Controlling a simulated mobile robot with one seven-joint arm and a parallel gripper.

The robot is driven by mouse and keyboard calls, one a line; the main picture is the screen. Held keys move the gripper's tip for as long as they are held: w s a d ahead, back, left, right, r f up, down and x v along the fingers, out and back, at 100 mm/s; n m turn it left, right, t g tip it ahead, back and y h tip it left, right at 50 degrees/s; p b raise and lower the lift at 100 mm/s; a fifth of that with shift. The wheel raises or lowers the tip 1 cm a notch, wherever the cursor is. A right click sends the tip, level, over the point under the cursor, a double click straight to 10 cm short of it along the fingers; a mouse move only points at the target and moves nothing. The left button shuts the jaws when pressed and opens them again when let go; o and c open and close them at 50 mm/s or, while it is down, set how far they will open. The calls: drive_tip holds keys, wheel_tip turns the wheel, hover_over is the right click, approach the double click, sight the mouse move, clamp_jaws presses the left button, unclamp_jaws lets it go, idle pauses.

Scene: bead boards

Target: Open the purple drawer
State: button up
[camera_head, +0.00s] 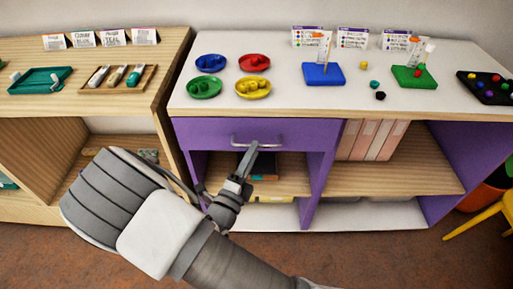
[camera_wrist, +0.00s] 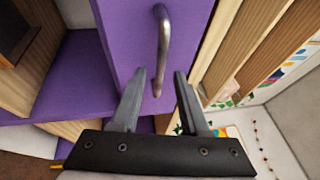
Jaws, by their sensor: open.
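The purple drawer (camera_head: 215,134) is shut under the white top of the purple shelf unit. Its grey bar handle (camera_head: 258,145) runs across the front. In the wrist view the purple drawer front (camera_wrist: 130,45) fills the upper middle, with the metal handle (camera_wrist: 163,45) standing out from it. My gripper (camera_head: 249,158) is in front of the drawer, its tips close to the handle. In the wrist view my gripper (camera_wrist: 160,76) is open and empty, with the near end of the handle just beyond and between the two fingertips. I cannot tell whether they touch.
On the white top (camera_head: 290,110) are coloured bead dishes, a blue board (camera_head: 323,74), a green board (camera_head: 414,77) and a black tray (camera_head: 488,88). A wooden shelf unit (camera_head: 150,95) stands at left. Below the drawer is an open shelf with a dark box (camera_head: 264,172).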

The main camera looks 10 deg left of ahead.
drive_tip(key=shift+x, duration=1.6)
clamp_jaws()
